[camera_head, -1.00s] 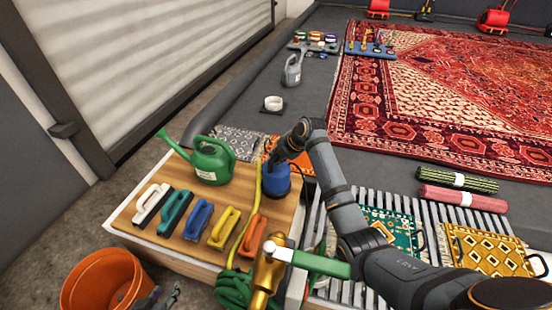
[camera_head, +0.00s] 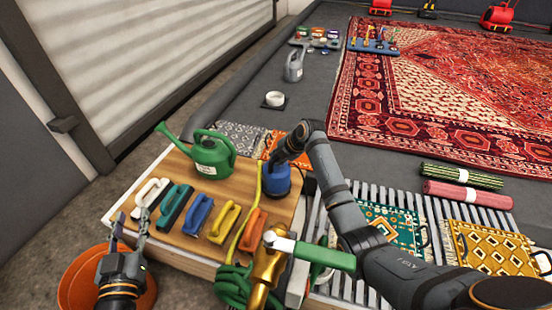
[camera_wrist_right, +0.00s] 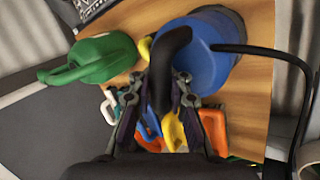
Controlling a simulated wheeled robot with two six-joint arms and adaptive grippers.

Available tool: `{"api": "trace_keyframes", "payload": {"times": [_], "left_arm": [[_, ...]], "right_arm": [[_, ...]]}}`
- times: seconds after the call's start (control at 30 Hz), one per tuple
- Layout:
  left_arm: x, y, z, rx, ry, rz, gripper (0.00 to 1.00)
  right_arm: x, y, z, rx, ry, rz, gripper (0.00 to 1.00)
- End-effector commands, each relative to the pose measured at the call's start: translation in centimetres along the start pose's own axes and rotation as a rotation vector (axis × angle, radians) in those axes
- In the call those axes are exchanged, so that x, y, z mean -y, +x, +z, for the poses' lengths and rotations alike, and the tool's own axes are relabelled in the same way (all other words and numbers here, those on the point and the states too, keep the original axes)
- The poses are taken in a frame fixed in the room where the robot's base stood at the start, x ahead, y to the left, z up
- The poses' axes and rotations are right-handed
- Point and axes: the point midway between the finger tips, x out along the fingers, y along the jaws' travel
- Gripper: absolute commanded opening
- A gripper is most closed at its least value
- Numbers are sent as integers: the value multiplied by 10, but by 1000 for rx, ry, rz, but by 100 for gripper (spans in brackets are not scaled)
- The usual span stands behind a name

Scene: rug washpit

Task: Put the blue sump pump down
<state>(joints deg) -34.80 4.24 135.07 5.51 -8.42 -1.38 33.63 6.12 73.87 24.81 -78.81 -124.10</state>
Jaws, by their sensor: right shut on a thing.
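The blue sump pump (camera_head: 275,181) is upright at the right back part of the wooden table top (camera_head: 236,178). My right gripper (camera_head: 287,157) is shut on its black handle. In the right wrist view, the pump's blue body (camera_wrist_right: 205,55) and its black handle (camera_wrist_right: 168,65) show, the handle between my right fingers (camera_wrist_right: 157,92). Its base looks to be on or just over the wood; I cannot tell if it touches. My left gripper (camera_head: 131,218) is empty, fingers apart, over the table's front left edge beside the white brush.
A green watering can (camera_head: 210,155) stands left of the pump. Several coloured brushes, including an orange one (camera_head: 252,230), line the table's front. A brass nozzle (camera_head: 265,275) with a green hose is at the front right. An orange bucket (camera_head: 80,285) stands below.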

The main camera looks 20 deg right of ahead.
Motion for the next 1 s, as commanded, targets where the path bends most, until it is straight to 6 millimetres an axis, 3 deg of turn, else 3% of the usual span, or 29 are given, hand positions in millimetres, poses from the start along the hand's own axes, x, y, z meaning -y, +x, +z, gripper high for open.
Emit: {"api": "trace_keyframes", "payload": {"times": [0.37,0.4,0.6,1.0], "left_arm": [[0,0,-2,-7,1,0,40],[0,0,-2,-8,1,0,40],[0,0,-2,-8,1,0,40],[0,-1,5,29,-2,1,40]], "right_arm": [[-2,0,0,3,-2,8,0],[1,2,0,0,0,0,19],[2,2,0,0,0,0,42],[0,-3,0,0,0,-1,42]]}}
